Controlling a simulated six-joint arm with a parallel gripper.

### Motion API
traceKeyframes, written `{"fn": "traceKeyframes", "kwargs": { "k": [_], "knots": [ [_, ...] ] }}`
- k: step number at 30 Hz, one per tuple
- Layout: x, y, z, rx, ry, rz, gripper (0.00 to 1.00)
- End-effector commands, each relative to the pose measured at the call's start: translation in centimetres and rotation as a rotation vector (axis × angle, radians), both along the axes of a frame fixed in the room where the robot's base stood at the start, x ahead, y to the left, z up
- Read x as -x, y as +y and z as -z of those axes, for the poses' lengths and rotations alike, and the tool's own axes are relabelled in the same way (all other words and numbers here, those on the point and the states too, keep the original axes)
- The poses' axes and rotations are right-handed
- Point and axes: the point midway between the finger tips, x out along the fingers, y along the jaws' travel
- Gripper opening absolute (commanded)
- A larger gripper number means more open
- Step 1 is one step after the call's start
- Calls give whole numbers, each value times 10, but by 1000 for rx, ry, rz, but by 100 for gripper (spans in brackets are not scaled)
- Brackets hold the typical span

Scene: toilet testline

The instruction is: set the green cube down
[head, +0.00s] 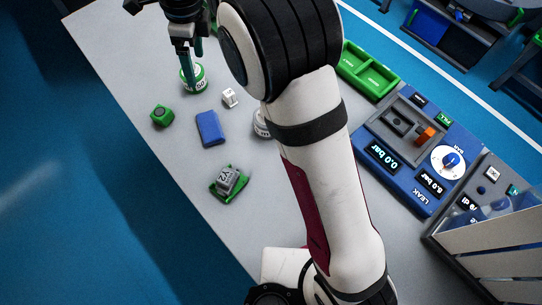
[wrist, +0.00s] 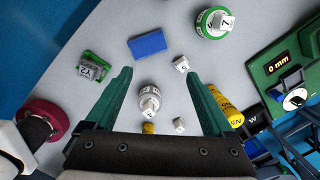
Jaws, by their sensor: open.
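The green cube (head: 162,115) rests on the grey bench in the head view, left of a flat blue block (head: 210,128). It has a dark round mark on top. I do not see it in the wrist view. My gripper (head: 189,55) is at the top of the head view, up and to the right of the cube and apart from it. In the wrist view my gripper (wrist: 158,76) has its teal fingers wide apart with nothing held between them.
A green-ringed white cylinder (head: 193,78) is near my fingertips in the head view. A small white cube (head: 230,97) and a grey block on a green base (head: 228,180) lie nearby. A blue leak tester (head: 420,150) stands right. Bare bench surrounds the green cube.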

Motion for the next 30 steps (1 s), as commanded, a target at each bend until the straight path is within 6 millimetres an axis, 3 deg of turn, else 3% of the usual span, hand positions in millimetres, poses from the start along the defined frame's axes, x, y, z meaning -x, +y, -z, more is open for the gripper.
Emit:
{"fn": "traceKeyframes", "kwargs": {
  "k": [1,4,6,9,12,15,30],
  "knots": [
    [15,-50,-26,-2,-12,-103,87],
    [76,-143,-52,-6,-29,-401,87],
    [133,-191,-53,-15,-47,-605,87],
    [206,-230,-36,-30,-73,-844,87],
    [252,-243,-16,-40,-96,-999,87],
    [270,-247,-6,-46,-105,-1069,87],
    [272,-247,-5,-47,-105,-1083,87]
  ]
}}
